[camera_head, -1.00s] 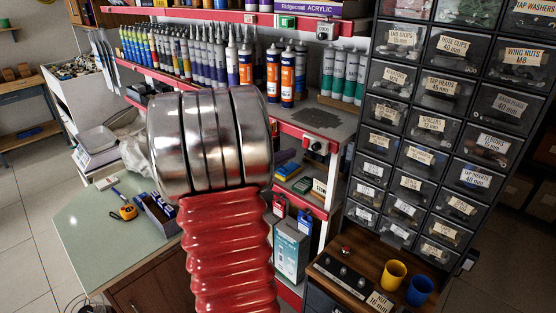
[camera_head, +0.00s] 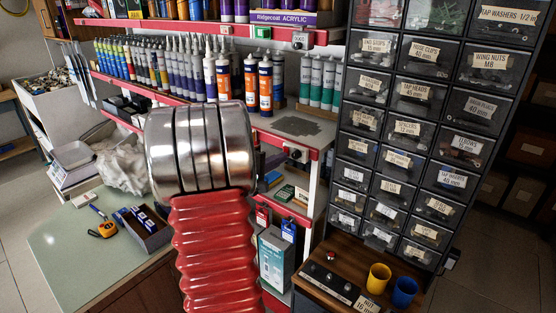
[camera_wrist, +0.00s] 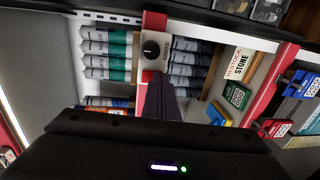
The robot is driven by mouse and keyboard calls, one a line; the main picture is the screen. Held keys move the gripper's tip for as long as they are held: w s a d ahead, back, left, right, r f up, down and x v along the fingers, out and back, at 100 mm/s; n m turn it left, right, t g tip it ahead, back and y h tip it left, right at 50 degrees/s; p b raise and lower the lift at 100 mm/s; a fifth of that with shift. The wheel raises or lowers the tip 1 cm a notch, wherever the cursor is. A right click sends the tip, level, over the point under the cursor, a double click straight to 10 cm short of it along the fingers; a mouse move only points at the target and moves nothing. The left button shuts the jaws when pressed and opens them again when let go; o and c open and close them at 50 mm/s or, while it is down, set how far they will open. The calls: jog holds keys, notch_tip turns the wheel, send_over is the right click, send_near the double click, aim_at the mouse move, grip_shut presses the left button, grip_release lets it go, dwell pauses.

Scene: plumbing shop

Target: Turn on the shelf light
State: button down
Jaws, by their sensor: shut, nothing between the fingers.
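A dark round knob on a pale plate (camera_head: 296,153) sits on the red front edge of the middle shelf. It shows larger in the wrist view as a black knob with a white mark (camera_wrist: 151,49), beside a label I cannot read surely. My gripper (camera_wrist: 165,97) is shut and empty in the wrist view, its dark fingers just below the knob plate. I cannot tell whether they touch it. In the head view my arm hides most of the gripper. The upper shelf edge carries a green switch (camera_head: 262,32) and a pale box with a dial (camera_head: 300,40).
Orange tubes (camera_head: 266,84) and green tubes (camera_head: 317,82) stand above the knob. Small boxes (camera_head: 284,193) lie below it. A tall drawer cabinet (camera_head: 401,117) stands to the right, with yellow and blue cups (camera_head: 379,277) below it. A green-topped bench (camera_head: 75,262) is at left.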

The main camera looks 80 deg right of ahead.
jog(key=shift+a, duration=0.1)
jog(key=f+v, duration=0.3)
jog(key=v, duration=1)
jog(key=shift+w+a, duration=0.2)
jog(key=shift+a, duration=0.2)
jog(key=shift+n, duration=0.3)
